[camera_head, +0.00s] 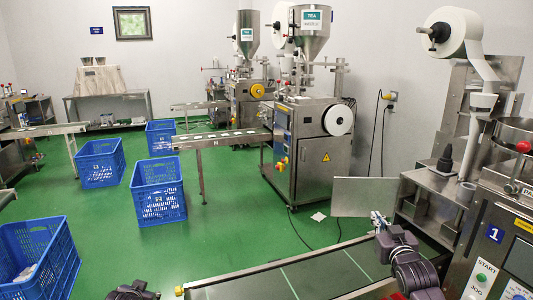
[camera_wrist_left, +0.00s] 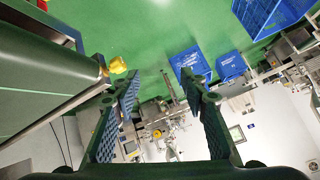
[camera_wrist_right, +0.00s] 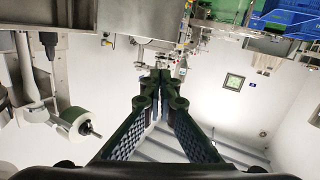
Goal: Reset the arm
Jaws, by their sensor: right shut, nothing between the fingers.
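My right gripper (camera_head: 378,220) is beside the right end of the green conveyor in the head view, small and partly hidden by my arm. In the right wrist view my right gripper (camera_wrist_right: 160,78) has its fingertips together, with nothing held. My left gripper (camera_wrist_left: 160,78) shows in the left wrist view with its fingers spread wide and nothing between them. In the head view only a dark part of my left arm shows at the bottom left. The left fingers are not clear there.
A green conveyor (camera_head: 330,272) runs along the front. A control panel (camera_head: 500,255) and a steel packing machine with a white film roll (camera_head: 459,30) stand at the right. A blue crate (camera_head: 45,262) sits at the left; other crates stand on open green floor (camera_head: 220,240).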

